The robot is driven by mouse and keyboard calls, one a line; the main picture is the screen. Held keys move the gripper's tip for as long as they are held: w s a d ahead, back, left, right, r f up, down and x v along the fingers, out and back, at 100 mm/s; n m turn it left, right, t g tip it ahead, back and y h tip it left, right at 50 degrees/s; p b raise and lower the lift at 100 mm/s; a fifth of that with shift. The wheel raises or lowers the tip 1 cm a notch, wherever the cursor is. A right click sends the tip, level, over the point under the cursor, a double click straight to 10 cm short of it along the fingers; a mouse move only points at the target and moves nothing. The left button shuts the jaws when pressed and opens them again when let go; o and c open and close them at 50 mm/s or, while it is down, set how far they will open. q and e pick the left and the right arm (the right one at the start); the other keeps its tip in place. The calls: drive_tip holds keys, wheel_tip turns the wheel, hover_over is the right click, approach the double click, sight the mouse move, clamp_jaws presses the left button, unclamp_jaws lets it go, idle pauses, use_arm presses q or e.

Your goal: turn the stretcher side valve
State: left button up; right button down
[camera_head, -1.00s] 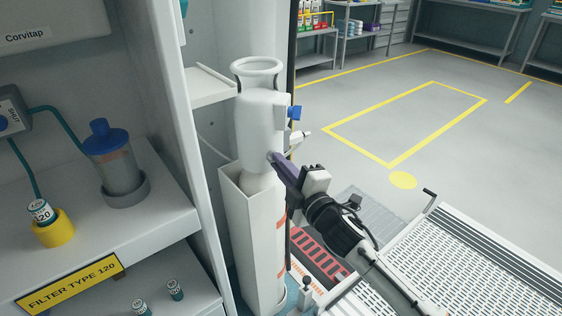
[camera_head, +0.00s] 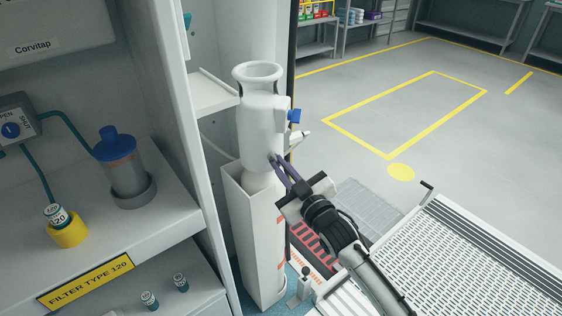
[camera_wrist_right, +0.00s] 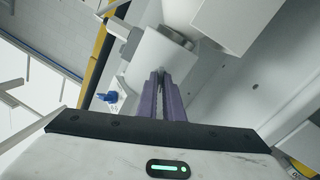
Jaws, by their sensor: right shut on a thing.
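A white upright cylinder (camera_head: 262,130) with a flared neck stands in a white open-topped holder (camera_head: 254,235) beside the cabinet. A blue knob (camera_head: 295,116) sticks out on its right side, and it also shows in the right wrist view (camera_wrist_right: 108,97). My right gripper (camera_head: 275,160) has its purple fingers shut at the lower side of the cylinder, below the blue knob and apart from it. A small grey part there is mostly hidden between the fingertips. In the right wrist view the fingers (camera_wrist_right: 159,80) reach the cylinder's side (camera_wrist_right: 155,57). My left gripper is not in view.
A cabinet at left holds a shut-off panel (camera_head: 12,130), a blue-capped filter (camera_head: 122,165) and a shelf labelled "FILTER TYPE 120" (camera_head: 85,280). A perforated metal ramp (camera_head: 470,250) lies at right. The floor beyond (camera_head: 400,110) is open.

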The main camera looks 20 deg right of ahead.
drive_tip(key=shift+m+p, duration=0.75)
drive_tip(key=shift+m, duration=1.25)
drive_tip(key=shift+f, duration=0.1)
drive_tip(key=c, duration=1.9)
unclamp_jaws()
drive_tip(key=s+d, duration=0.1)
drive_tip(key=s, duration=0.9)
drive_tip(key=shift+d, duration=0.4)
drive_tip(key=shift+s, duration=0.1)
